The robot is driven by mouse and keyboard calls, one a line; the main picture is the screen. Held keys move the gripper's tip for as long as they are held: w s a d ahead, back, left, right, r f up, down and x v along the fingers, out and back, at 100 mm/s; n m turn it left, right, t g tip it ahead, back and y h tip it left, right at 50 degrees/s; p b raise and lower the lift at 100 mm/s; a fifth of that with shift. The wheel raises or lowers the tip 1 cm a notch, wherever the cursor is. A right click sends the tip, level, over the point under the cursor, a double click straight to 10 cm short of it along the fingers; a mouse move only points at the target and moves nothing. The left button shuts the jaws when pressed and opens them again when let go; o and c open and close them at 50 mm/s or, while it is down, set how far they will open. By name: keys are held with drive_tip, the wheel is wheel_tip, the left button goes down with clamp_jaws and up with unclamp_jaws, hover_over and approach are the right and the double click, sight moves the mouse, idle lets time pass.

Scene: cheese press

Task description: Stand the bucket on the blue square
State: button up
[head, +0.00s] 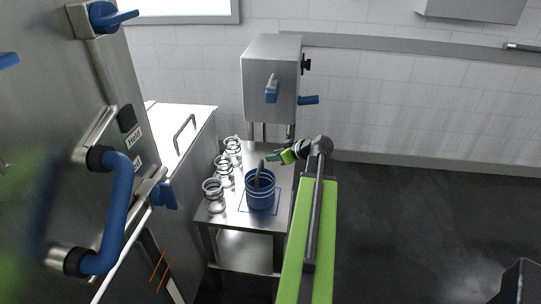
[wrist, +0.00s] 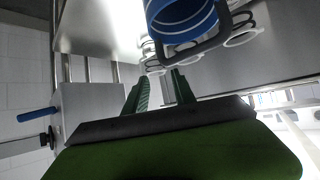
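The blue bucket (head: 260,194) with pale bands stands upright on the steel table, inside the outline of the blue square (head: 242,203). Its dark handle (head: 259,172) is raised. In the wrist view the bucket (wrist: 182,20) and its dark handle (wrist: 205,45) show at the top. My gripper (head: 278,157) has green fingers and is above and slightly behind the bucket, to the right of the handle. In the wrist view my gripper (wrist: 159,88) has its fingers apart with nothing between them. The bucket hides part of the square.
Several clear ringed jars (head: 214,194) stand along the left of the steel table (head: 216,218). A steel press box (head: 271,80) with blue handles rises behind it. A steel door (head: 60,130) with a large blue handle fills the near left.

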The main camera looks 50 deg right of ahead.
drive_tip(key=p+v, duration=0.4)
drive_tip(key=v, duration=0.5)
drive_tip(key=shift+s+r, duration=0.1)
